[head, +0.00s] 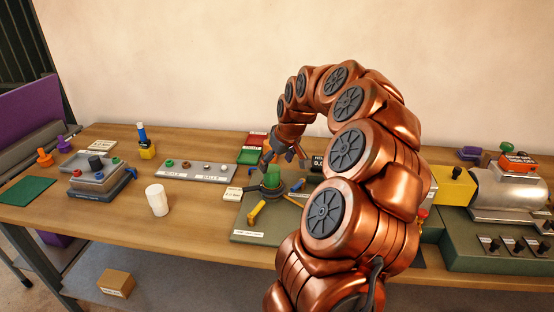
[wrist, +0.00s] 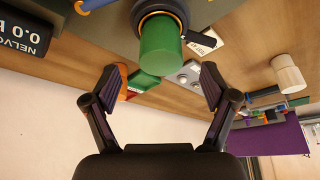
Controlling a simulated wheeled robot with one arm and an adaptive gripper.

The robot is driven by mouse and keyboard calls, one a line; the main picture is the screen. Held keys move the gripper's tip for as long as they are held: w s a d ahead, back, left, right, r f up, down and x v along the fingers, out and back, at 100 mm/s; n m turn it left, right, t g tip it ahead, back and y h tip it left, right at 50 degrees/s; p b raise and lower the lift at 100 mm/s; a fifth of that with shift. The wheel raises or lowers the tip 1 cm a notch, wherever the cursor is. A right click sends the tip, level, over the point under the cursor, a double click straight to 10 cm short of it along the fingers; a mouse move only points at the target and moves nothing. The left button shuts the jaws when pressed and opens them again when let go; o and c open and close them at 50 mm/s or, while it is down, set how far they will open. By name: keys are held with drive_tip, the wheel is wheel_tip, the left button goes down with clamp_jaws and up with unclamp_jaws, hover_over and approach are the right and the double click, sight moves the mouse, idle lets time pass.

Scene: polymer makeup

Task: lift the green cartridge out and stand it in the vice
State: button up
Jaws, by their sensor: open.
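The green cartridge (head: 272,177) stands upright in a dark round holder on a grey-green base plate (head: 247,225). In the wrist view the cartridge (wrist: 160,48) rises out of a dark ring with an orange edge (wrist: 158,10). My gripper (head: 284,158) is open and empty, close above the cartridge. In the wrist view its two fingers (wrist: 162,88) are spread wide, with the cartridge just beyond the tips and not between them. I cannot tell for certain which fixture is the vice; a grey-and-blue block (head: 100,183) with knobs stands at the left.
A white cylinder (head: 157,199) stands left of the base plate. A large machine (head: 508,190) fills the right.

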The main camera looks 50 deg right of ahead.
sight(272, 168)
drive_tip(key=shift+p+x, duration=0.85)
drive_tip(key=shift+x, duration=2.35)
drive_tip(key=shift+c, duration=0.2)
drive_tip(key=c, duration=1.3)
drive_tip(key=shift+r, duration=0.7)
drive_tip(key=shift+r, duration=2.65)
